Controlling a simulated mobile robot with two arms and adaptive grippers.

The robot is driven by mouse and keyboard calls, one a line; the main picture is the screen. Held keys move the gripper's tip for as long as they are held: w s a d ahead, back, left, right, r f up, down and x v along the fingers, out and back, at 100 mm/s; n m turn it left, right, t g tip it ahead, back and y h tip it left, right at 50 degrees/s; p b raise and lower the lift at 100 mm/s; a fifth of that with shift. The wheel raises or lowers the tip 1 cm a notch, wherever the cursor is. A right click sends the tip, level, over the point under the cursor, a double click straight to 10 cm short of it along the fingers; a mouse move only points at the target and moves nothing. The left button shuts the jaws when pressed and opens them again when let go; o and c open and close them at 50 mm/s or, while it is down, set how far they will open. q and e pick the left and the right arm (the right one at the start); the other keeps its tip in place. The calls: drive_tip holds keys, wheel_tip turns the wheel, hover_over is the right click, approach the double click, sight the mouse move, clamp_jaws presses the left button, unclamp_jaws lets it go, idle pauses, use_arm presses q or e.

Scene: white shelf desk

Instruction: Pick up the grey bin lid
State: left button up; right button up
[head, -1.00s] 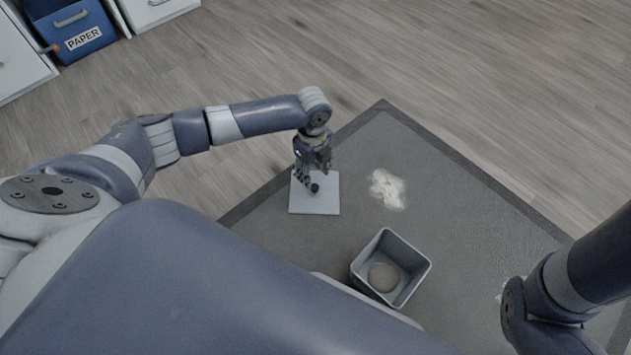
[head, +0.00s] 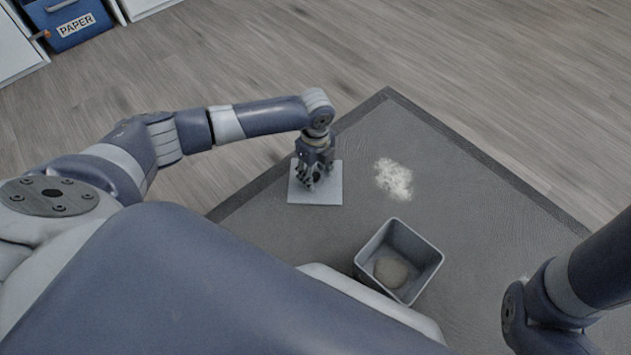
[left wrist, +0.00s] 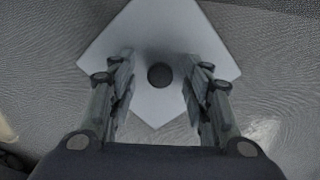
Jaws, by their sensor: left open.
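The grey bin lid (head: 304,193) is a flat square plate lying on the dark mat. It also shows in the left wrist view (left wrist: 158,28), with a round dark knob (left wrist: 160,75) at its middle. My left gripper (head: 313,184) is over the lid, pointing down. In the left wrist view its open fingers (left wrist: 159,88) stand on either side of the knob, with a gap to it on both sides. A grey open square bin (head: 420,243) stands on the mat to the right, with a pale round patch inside. My right gripper is not in view.
The dark mat (head: 480,220) lies on a wood floor (head: 480,80). A pale powdery patch (head: 394,179) is right of the lid. A blue bin marked PAPER (head: 75,28) stands among white units at the far left.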

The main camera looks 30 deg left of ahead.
use_arm(q)
clamp_jaws()
drive_tip(key=shift+r, duration=0.1)
